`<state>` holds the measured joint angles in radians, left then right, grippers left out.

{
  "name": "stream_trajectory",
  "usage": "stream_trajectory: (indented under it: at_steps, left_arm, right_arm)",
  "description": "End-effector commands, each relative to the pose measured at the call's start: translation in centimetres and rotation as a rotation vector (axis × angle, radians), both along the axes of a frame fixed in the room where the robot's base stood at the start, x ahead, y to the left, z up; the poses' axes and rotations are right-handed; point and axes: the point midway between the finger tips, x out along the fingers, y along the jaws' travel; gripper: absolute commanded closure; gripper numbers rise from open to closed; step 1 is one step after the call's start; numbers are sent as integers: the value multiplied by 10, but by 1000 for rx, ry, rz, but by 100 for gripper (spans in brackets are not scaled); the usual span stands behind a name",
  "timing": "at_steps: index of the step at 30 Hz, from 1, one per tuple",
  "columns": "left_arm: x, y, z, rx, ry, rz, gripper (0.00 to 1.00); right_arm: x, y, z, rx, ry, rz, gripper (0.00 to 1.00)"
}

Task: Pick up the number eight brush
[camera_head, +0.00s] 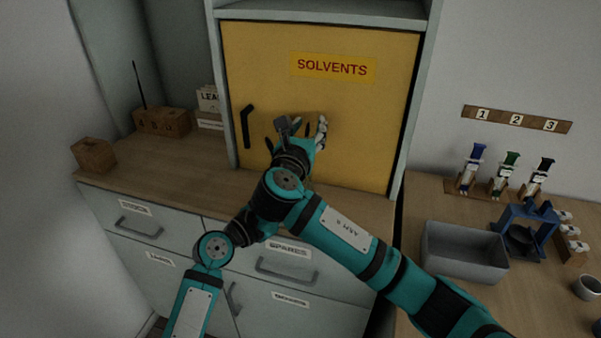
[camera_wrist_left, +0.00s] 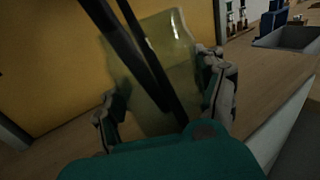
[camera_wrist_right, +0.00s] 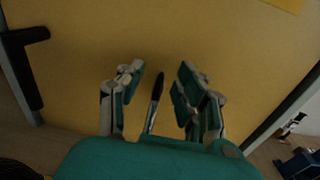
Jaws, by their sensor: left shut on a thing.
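My right gripper (camera_head: 298,132) is in front of the yellow SOLVENTS door. In the right wrist view my right gripper (camera_wrist_right: 157,84) has its fingers apart. A slim brush (camera_wrist_right: 156,92) with a dark tip and silvery lower part stands between them, with gaps on both sides. No number can be read on it. My left gripper (camera_wrist_left: 160,85) is shut on a translucent yellowish container (camera_wrist_left: 165,45). Two dark rods (camera_wrist_left: 135,45) cross in front of or inside it; I cannot tell which. In the head view the left gripper cannot be made out clearly.
The yellow cabinet door (camera_head: 345,125) has a black handle (camera_head: 247,126). A wooden box (camera_head: 162,122) with a thin dark rod and a small wooden block (camera_head: 94,155) sit on the left counter. A grey bin (camera_head: 464,251) and blue stand (camera_head: 526,231) are at right.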

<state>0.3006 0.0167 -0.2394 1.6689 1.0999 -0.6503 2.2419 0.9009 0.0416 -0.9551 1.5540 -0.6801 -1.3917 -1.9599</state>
Motion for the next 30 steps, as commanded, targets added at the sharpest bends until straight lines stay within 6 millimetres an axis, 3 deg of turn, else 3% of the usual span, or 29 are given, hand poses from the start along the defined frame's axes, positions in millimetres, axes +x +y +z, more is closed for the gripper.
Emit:
stream_trajectory:
  at_steps: [9,17,30]
  left_arm:
    - [0,0,0,0,1,0,72]
    - [0,0,-1,0,1,0,72]
    - [0,0,-1,0,1,0,72]
  right_arm:
    - [6,-2,0,1,0,0,66]
    - [5,-2,0,0,0,0,100]
    - [5,-1,0,0,0,0,100]
